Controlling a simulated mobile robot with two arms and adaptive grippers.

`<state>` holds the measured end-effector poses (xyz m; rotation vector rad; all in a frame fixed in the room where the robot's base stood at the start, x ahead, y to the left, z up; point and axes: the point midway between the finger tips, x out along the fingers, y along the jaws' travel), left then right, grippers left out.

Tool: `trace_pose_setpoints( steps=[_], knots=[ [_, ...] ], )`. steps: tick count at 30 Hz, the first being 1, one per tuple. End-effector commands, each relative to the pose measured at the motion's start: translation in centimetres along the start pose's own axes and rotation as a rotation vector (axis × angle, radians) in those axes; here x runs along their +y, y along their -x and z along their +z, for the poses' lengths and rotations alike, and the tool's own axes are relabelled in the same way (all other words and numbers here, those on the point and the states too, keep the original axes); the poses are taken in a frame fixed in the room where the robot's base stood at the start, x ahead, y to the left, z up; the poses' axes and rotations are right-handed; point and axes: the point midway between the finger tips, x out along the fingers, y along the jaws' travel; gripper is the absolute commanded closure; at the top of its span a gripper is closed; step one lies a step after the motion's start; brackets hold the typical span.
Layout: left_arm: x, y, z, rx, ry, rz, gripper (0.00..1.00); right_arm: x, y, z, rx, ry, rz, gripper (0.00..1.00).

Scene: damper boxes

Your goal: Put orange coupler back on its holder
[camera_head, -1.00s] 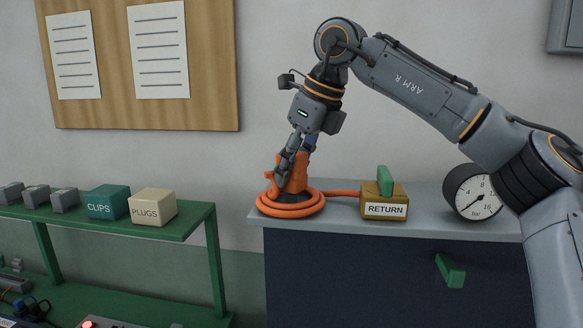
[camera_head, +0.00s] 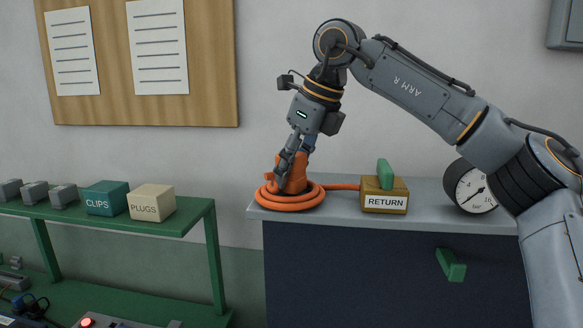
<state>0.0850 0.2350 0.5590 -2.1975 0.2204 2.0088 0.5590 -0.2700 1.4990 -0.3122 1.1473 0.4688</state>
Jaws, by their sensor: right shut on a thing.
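The orange coupler (camera_head: 296,172) stands on the left end of the grey cabinet top, in the middle of a coiled orange hose (camera_head: 291,203). My right gripper (camera_head: 289,176) reaches down from above and is shut on the coupler, its fingers in front of the coupler's body. A holder under the coupler cannot be told apart, as the coil and the fingers hide the coupler's lower part. My left gripper is not in view.
On the cabinet top (camera_head: 430,221), a box labelled RETURN (camera_head: 385,201) with a green piece (camera_head: 384,173) stands right of the coil. A round gauge (camera_head: 475,189) is further right. A green shelf (camera_head: 190,223) at left holds CLIPS and PLUGS boxes.

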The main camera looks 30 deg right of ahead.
Motion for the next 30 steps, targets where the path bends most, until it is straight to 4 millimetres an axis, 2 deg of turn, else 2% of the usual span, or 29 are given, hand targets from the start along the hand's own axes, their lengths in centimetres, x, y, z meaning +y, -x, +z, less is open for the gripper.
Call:
trace_pose_setpoints(
  steps=[30],
  knots=[
    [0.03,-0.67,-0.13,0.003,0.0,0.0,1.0,0.04,-0.61,-0.31,-0.002,0.0,0.0,0.96]
  ],
)
